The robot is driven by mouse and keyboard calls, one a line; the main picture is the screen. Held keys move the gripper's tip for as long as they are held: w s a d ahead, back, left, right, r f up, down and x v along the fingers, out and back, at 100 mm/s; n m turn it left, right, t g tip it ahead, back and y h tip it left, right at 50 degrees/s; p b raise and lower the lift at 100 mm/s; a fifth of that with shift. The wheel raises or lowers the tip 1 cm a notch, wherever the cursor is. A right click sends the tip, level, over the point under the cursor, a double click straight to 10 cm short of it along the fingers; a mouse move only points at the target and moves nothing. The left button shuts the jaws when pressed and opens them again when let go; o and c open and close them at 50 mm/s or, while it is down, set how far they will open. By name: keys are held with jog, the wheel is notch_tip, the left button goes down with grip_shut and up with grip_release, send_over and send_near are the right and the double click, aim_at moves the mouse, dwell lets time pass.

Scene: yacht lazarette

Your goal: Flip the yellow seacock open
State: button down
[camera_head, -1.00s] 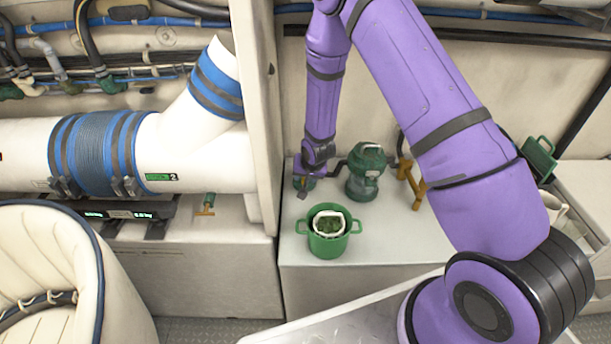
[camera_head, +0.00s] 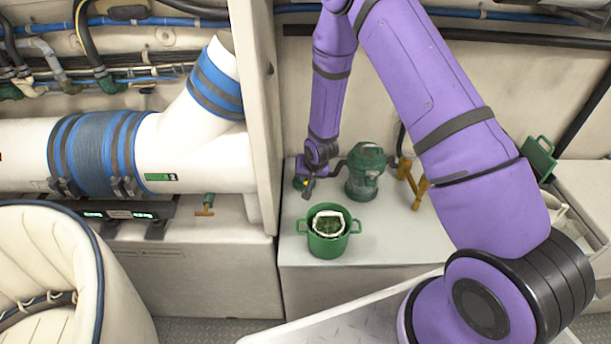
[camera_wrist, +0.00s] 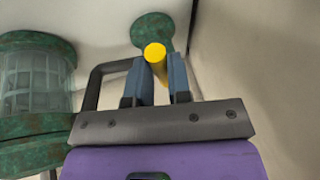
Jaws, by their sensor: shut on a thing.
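The yellow seacock handle (camera_wrist: 155,53) shows its round yellow end in the wrist view, between the two fingers of my gripper (camera_wrist: 162,78). Its green base (camera_wrist: 153,27) sits on the white surface behind it. In the head view my gripper (camera_head: 306,184) is low beside the partition, at the seacock's green body (camera_head: 299,183). A small yellow spot shows there at the fingers. My gripper is shut on the yellow handle. Most of the handle's length is hidden behind its own end and the fingers.
A green strainer with a clear bowl (camera_head: 364,176) stands just right of my gripper and also shows in the wrist view (camera_wrist: 36,85). A green bucket (camera_head: 328,245) stands in front. A white partition (camera_head: 256,110) rises close on the left. Brass fittings (camera_head: 412,182) stand farther right.

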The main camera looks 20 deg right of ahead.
jog(key=d+n+g+y, duration=0.1)
jog(key=d+n+y, duration=0.1)
jog(key=d+n, duration=0.4)
jog(key=shift+w+n, duration=0.25)
jog(key=shift+n, duration=0.15)
jog(key=shift+y, duration=0.3)
jog(key=c, duration=1.1)
grip_release()
jog(key=shift+o, duration=0.2)
jog(key=shift+r, duration=0.1)
jog(key=v, duration=1)
jog(key=shift+r, duration=0.4)
jog(key=shift+w+d, duration=0.1)
jog(key=shift+d, duration=0.05)
